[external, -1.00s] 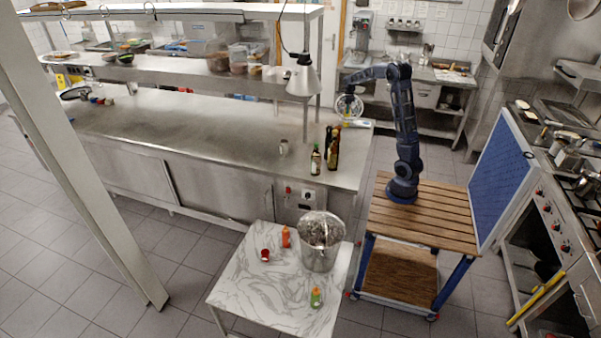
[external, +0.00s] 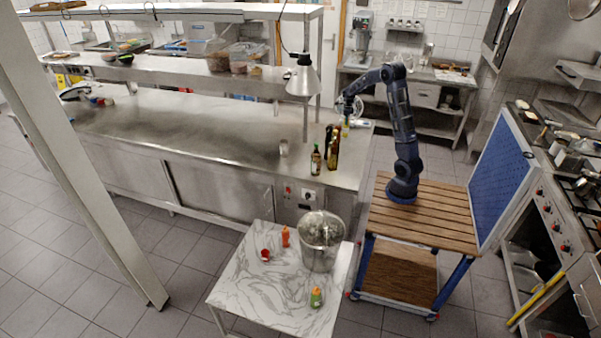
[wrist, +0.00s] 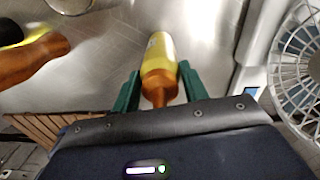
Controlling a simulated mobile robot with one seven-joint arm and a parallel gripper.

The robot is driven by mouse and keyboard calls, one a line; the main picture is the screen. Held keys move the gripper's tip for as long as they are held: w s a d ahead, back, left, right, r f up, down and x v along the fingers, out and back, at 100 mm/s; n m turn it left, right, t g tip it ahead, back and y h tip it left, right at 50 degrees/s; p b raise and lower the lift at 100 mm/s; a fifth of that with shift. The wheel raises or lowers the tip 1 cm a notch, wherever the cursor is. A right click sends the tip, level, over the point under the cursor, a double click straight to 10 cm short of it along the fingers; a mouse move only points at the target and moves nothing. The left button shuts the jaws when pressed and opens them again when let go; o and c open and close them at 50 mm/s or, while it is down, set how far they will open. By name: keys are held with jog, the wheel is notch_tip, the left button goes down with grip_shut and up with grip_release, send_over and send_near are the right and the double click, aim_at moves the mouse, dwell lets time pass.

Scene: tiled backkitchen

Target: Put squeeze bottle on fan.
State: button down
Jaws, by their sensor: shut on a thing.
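A yellow squeeze bottle (wrist: 160,55) with an orange-brown cap sits between the green fingers of my gripper (wrist: 157,90) in the wrist view. My gripper is shut on it near the cap. In the external view my gripper (external: 347,108) is over the right end of the steel counter, and the bottle shows small and yellow (external: 346,130) below it. I cannot tell whether its base touches the counter. The fan (wrist: 300,65), with a white wire cage, is to the right of the bottle in the wrist view. My gripper and arm partly hide it in the external view.
Dark glass bottles (external: 316,160) stand on the steel counter (external: 200,125), left of my gripper. A brown-topped bottle (wrist: 30,60) is close at left in the wrist view. A heat lamp (external: 303,80) hangs nearby. A marble table (external: 250,290) holds a pot (external: 320,245) and small items.

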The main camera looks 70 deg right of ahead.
jog(key=shift+f, duration=0.1)
jog(key=c, duration=0.7)
grip_release()
jog(key=shift+c, duration=0.2)
